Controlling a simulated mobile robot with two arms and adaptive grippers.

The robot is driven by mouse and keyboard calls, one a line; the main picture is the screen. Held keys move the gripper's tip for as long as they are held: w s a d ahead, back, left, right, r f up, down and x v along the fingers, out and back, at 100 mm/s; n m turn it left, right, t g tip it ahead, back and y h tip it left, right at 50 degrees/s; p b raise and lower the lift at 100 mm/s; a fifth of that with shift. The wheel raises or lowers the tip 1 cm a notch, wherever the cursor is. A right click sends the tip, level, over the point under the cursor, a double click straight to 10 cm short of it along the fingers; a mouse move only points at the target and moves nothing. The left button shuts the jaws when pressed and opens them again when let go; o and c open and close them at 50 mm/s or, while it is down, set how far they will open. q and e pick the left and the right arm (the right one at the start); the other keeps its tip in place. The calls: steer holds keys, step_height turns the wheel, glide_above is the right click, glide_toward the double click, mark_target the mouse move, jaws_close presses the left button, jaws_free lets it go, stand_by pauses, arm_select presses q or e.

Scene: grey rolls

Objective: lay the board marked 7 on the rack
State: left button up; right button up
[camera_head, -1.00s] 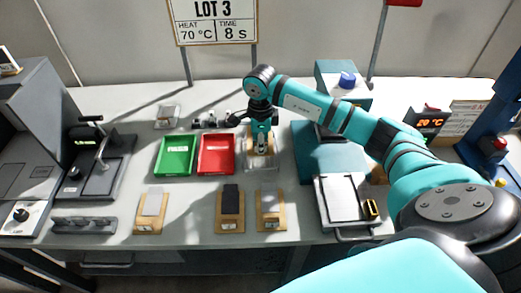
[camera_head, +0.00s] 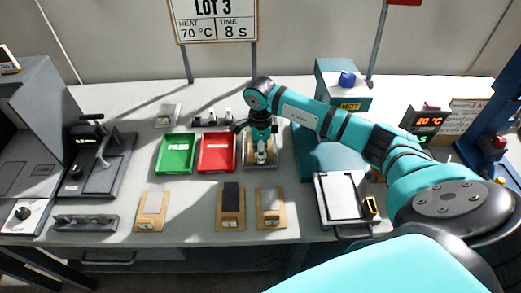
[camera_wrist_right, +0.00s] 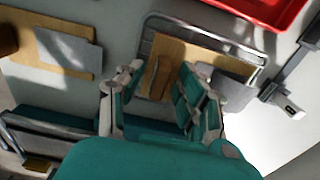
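My right gripper (camera_head: 262,152) is above the wire rack (camera_head: 248,165), behind the front row of boards. In the right wrist view my right gripper (camera_wrist_right: 160,90) has its fingers apart, with a narrow brown upright part of a wooden board (camera_wrist_right: 185,55) showing between them. That board lies within the rack's wire rim (camera_wrist_right: 205,22), and a grey plate (camera_wrist_right: 232,68) is on it. I see a gap between the fingers and the brown part. My fingers hide some of the board, and I cannot read its number. My left gripper is not in view.
Three more wooden boards (camera_head: 151,210), (camera_head: 230,222), (camera_head: 270,222) lie along the table front. A green tray (camera_head: 175,168) and a red tray (camera_head: 216,168) stand left of the rack. A teal machine (camera_head: 330,160) stands close on its right.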

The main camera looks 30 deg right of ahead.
step_height(320, 180, up, 12)
steer(key=b, duration=0.1)
steer(key=shift+b, duration=0.4)
stand_by(0.4)
